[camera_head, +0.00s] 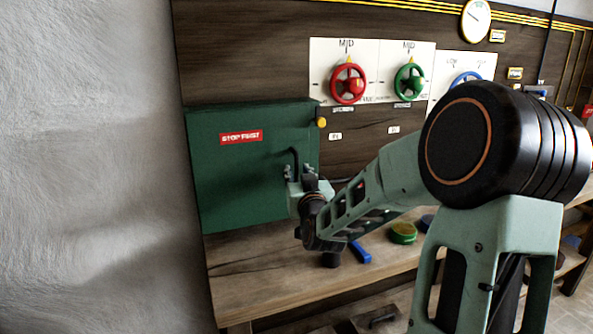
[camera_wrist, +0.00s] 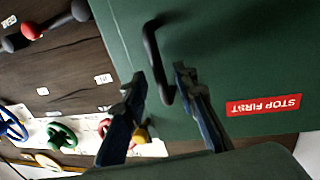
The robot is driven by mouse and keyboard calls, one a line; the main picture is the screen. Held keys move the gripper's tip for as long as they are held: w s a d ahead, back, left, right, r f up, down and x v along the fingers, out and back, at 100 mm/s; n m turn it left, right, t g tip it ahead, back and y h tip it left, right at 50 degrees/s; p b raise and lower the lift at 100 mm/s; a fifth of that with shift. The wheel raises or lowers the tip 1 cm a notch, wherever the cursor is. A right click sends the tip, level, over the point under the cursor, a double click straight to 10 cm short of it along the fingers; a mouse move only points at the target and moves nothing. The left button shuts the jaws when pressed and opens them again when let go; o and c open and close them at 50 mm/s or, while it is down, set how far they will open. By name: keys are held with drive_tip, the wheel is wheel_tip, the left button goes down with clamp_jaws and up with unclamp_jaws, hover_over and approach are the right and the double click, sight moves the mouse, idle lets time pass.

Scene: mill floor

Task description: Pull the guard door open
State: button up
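The guard door (camera_head: 235,180) is the dark green front of a cabinet at the left of the bench, with a red "STOP FIRST" label (camera_head: 241,137). It looks shut. A black bar handle (camera_head: 295,155) stands near its right edge. The door (camera_wrist: 230,60) and its handle (camera_wrist: 155,55) also fill much of the wrist view. My gripper (camera_head: 298,172) is at the handle's lower part. In the wrist view my gripper (camera_wrist: 160,75) is open, one finger on each side of the handle, with gaps visible. Contact with the door cannot be told.
A red handwheel (camera_head: 348,84) and a green handwheel (camera_head: 410,83) are on the wall panel at right. A yellow knob (camera_head: 322,122) is by the cabinet's upper right. A blue block (camera_head: 360,252) and a green round item (camera_head: 403,233) lie on the bench (camera_head: 260,280). The bench front left is clear.

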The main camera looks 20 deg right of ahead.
drive_tip(key=shift+w+d, duration=0.15)
drive_tip(key=shift+w, duration=1.05)
clamp_jaws()
